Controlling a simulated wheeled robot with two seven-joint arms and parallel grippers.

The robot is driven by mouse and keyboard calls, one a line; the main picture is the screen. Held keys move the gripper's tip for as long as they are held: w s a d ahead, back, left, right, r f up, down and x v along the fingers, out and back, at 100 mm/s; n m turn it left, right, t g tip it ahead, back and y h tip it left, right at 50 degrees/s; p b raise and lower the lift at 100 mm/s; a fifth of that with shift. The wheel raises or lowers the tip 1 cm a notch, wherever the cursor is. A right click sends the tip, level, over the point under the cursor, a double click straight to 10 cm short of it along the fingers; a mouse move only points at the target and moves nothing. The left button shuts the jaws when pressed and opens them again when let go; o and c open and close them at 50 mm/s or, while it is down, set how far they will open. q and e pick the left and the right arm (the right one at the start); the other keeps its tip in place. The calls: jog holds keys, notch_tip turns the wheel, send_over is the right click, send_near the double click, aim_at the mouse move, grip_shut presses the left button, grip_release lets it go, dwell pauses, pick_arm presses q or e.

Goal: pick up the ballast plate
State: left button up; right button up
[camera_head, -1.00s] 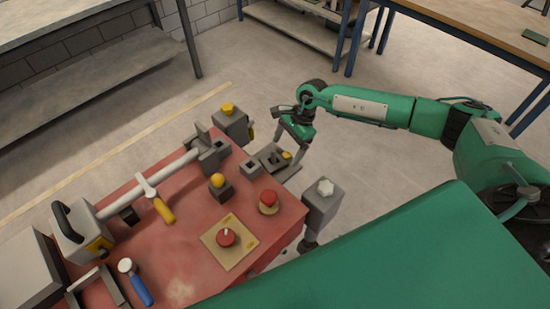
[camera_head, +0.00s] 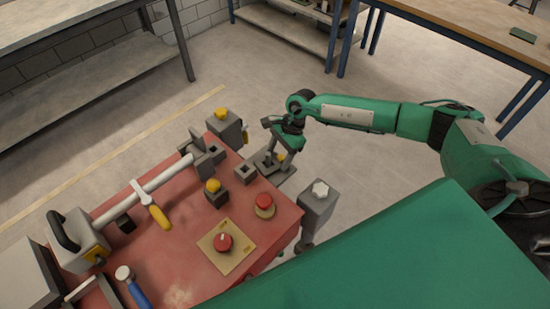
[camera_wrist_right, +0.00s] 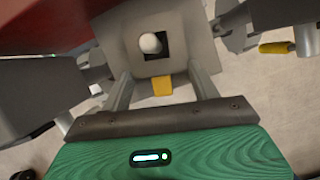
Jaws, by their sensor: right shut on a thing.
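The ballast plate appears as a flat grey plate (camera_head: 261,164) with a yellow tab, at the far right edge of the red table. In the right wrist view it is a pale grey plate (camera_wrist_right: 188,50) with a square hole; a rounded whitish post top shows in the hole, and the yellow tab faces my gripper. My right gripper (camera_head: 277,157) reaches down over it; in the wrist view its fingers (camera_wrist_right: 163,82) are shut on the plate, either side of the tab. I cannot tell whether the plate is clear of what is under it. My left gripper is not in view.
The red table (camera_head: 180,235) carries a grey block with a yellow knob (camera_head: 213,186), a red button (camera_head: 264,202), a red dial (camera_head: 222,242) and a long pale bar (camera_head: 150,185). A grey post (camera_head: 317,205) stands right of the table. Open floor lies beyond.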

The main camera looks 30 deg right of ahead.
notch_tip(320, 180, up, 14)
jog(key=f+b, duration=0.1)
jog(key=b, duration=0.2)
notch_tip(320, 180, up, 5)
send_over(279, 158)
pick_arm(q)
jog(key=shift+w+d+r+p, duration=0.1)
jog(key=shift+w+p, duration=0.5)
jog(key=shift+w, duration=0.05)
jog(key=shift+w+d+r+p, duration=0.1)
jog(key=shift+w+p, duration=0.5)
pick_arm(e)
notch_tip(279, 158, up, 10)
jog(key=shift+s, duration=0.1)
